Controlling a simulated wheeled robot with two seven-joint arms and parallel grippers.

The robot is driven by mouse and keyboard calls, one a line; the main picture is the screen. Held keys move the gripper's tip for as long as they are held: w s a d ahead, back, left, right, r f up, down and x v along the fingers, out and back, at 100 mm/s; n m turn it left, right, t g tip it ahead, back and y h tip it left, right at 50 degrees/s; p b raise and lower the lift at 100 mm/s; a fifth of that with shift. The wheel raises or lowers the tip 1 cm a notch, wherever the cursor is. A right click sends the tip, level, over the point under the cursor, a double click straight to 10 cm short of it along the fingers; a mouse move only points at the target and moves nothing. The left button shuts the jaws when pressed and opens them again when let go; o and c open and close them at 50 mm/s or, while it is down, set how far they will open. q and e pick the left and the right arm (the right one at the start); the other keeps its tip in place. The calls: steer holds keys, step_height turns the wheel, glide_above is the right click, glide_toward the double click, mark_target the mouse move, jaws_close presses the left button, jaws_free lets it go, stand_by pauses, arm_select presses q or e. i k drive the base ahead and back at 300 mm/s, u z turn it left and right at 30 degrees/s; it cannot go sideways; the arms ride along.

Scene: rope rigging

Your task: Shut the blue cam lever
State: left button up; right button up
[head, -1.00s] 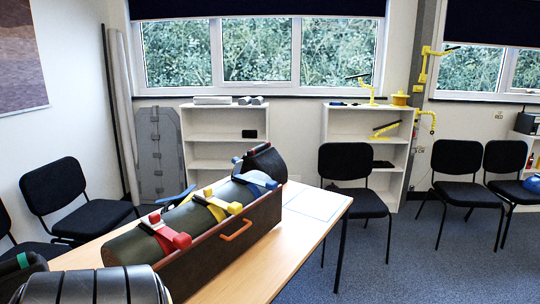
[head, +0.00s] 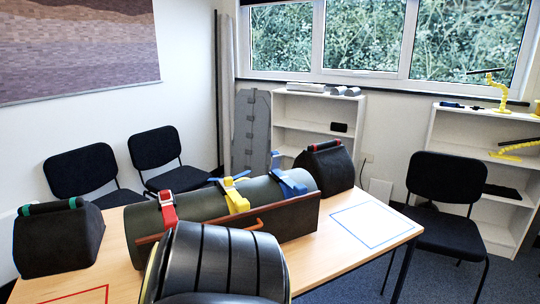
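A long dark green roll (head: 204,206) lies in a tray with an orange-brown rim on the table, crossed by three straps. The blue strap with its cam buckle and lever (head: 291,184) is at the roll's right end. Its blue lever piece looks raised off the roll, but its exact angle is hard to tell. The yellow strap (head: 236,198) is in the middle and the red strap (head: 168,211) is at the left end. Another blue bar (head: 228,179) shows behind the yellow strap; what it joins is hidden. Neither of my grippers is in view.
A black block with a green handle (head: 58,238) stands at the table's left, and one with a red handle (head: 328,166) beyond the tray's right end. A blue outlined square (head: 372,224) marks clear table at the right. A chair (head: 443,200) stands beyond.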

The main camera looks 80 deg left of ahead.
mark_target(277, 158)
steer(key=u, duration=0.9)
steer(key=i, duration=2.15)
steer(key=u, duration=3.45)
